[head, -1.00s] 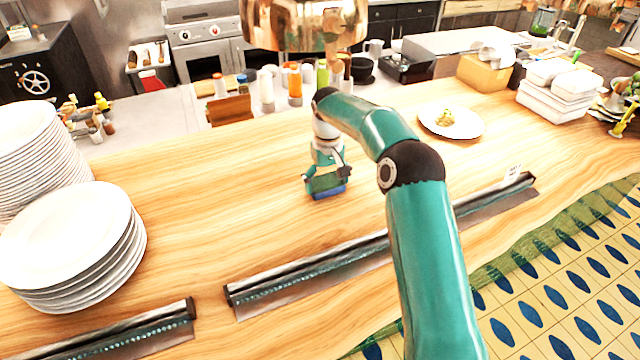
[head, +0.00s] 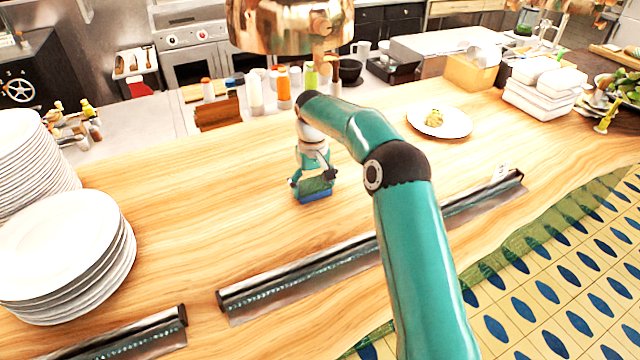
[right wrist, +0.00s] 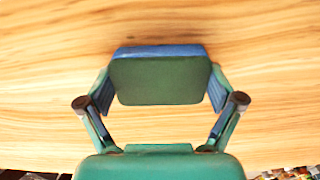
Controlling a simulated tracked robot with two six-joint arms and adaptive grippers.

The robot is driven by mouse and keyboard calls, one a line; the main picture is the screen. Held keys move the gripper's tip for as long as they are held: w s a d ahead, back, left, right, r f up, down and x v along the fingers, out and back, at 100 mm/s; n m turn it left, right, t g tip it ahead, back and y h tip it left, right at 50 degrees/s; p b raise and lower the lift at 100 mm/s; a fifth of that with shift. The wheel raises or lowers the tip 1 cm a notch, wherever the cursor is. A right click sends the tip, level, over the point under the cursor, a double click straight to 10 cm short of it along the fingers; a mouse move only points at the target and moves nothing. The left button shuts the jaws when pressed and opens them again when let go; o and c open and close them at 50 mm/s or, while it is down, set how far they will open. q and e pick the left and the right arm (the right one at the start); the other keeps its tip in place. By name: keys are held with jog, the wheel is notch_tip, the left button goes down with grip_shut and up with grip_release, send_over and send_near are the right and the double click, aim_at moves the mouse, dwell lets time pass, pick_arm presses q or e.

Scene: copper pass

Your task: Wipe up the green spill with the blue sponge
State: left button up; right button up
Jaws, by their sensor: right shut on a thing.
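The sponge (head: 316,197), blue with a dark green face, is held by my right gripper (head: 314,186) low over or on the wooden counter (head: 230,220). In the right wrist view the sponge (right wrist: 160,80) sits between the two fingers of the right gripper (right wrist: 160,92), one finger pressed against each end. Its blue layer shows along the far edge. I cannot tell whether the sponge touches the wood. No green spill is visible on the wood in either current view; the sponge and my right arm cover part of it. My left gripper is out of view.
Stacked white plates (head: 65,255) stand at the left. A plate of food (head: 440,122) and white containers (head: 540,90) are at the right. Dark metal rails (head: 300,278) line the front edge. A copper lamp (head: 290,25) hangs above. Wood left of the gripper is clear.

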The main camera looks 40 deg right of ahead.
jog(key=shift+w+a+f, duration=0.1)
jog(key=shift+w+a, duration=0.15)
jog(key=shift+a, duration=0.75)
jog(key=shift+w+a, duration=0.2)
jog(key=shift+a, duration=0.8)
jog(key=shift+s+d, duration=0.3)
jog(key=shift+d, duration=0.95)
jog(key=shift+s+d, duration=0.25)
jog(key=shift+d, duration=1.05)
jog(key=shift+s+d, duration=0.3)
jog(key=shift+d, duration=0.95)
jog(key=shift+a, duration=0.1)
jog(key=shift+w+a, duration=0.3)
jog(key=shift+a, duration=0.95)
jog(key=shift+w+a, duration=0.3)
jog(key=shift+a, duration=0.95)
jog(key=shift+w+a, duration=0.3)
jog(key=shift+a, duration=0.95)
jog(key=shift+d+r, duration=0.1)
jog(key=shift+r, duration=2.95)
jog(key=shift+r, duration=0.1)
